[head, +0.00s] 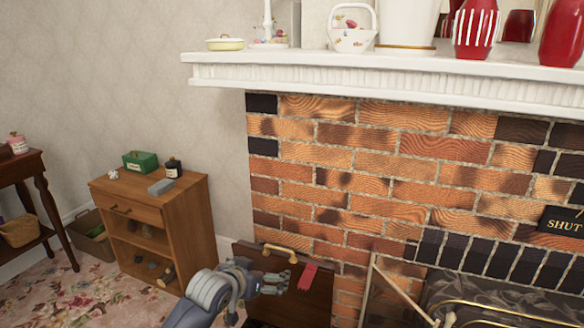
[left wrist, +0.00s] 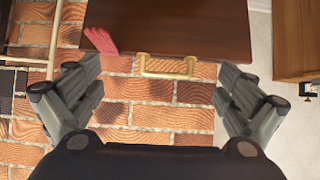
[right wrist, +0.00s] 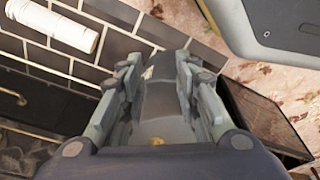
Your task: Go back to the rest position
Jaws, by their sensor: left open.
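My left gripper (head: 275,283) is low in the middle of the head view, in front of a dark brown wooden panel (head: 312,302). In the left wrist view its fingers (left wrist: 157,72) are wide apart with nothing between them. The panel's gold handle (left wrist: 166,67) shows beyond the fingertips, and a red strip (left wrist: 101,40) lies on the panel beside it. My right gripper (right wrist: 157,62) shows only in the right wrist view. Its fingers are a little apart, with a smooth grey shape between them; I cannot tell whether they grip it.
The brick fireplace (head: 340,160) with a white mantel (head: 380,80) fills the right. A wooden shelf unit (head: 135,213) stands left with a green box (head: 140,161) on top. A dark side table (head: 20,168) is at the far left. Patterned carpet (head: 75,290) lies open in front.

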